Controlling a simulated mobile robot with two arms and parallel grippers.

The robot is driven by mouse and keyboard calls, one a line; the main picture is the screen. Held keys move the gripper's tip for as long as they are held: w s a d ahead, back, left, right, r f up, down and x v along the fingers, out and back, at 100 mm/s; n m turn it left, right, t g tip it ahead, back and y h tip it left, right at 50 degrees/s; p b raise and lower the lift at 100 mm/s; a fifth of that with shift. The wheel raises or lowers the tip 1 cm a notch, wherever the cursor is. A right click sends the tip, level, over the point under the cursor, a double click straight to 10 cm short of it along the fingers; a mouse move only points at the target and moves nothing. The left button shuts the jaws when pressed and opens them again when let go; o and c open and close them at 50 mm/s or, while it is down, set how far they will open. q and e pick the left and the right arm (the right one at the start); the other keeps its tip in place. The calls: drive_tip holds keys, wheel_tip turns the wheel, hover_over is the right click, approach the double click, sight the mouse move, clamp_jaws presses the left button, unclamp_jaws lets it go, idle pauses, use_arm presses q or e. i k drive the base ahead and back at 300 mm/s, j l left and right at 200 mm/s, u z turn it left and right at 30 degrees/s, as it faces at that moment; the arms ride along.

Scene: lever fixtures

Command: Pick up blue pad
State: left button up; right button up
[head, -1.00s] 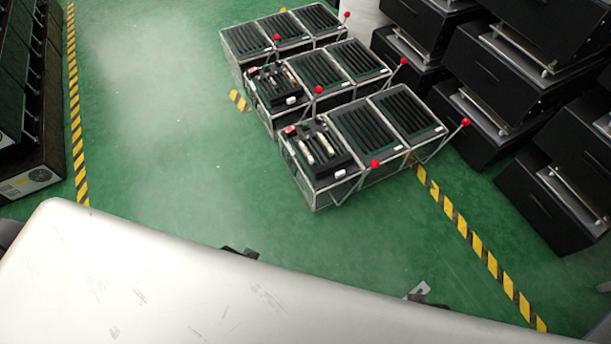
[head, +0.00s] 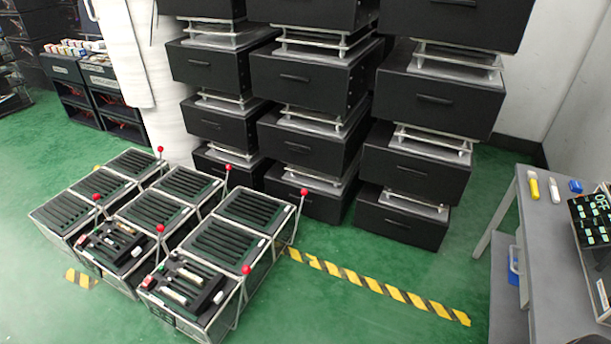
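A small blue block (head: 575,186), which may be the blue pad, lies on the grey table (head: 541,229) at the right. A white piece (head: 554,190) and a yellow bottle-like piece (head: 533,186) lie to its left. Another blue item (head: 513,268) shows lower down beside the table's leg, partly hidden. I cannot tell from here which blue thing is the pad. Neither of my grippers is in view.
A dark box with a lit panel (head: 592,215) stands on the table. Lever fixtures with red knobs (head: 245,269) fill the left floor. Black drawer units (head: 412,180) are stacked behind. Green floor with a striped line (head: 385,290) is open before the table.

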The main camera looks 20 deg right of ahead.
sight(575, 186)
drive_tip(key=i+j+z, duration=0.1)
drive_tip(key=i, duration=0.2)
drive_tip(key=i+j+z, duration=0.2)
drive_tip(key=z, duration=2.3)
drive_tip(key=i+j, duration=0.05)
drive_tip(key=j, duration=0.1)
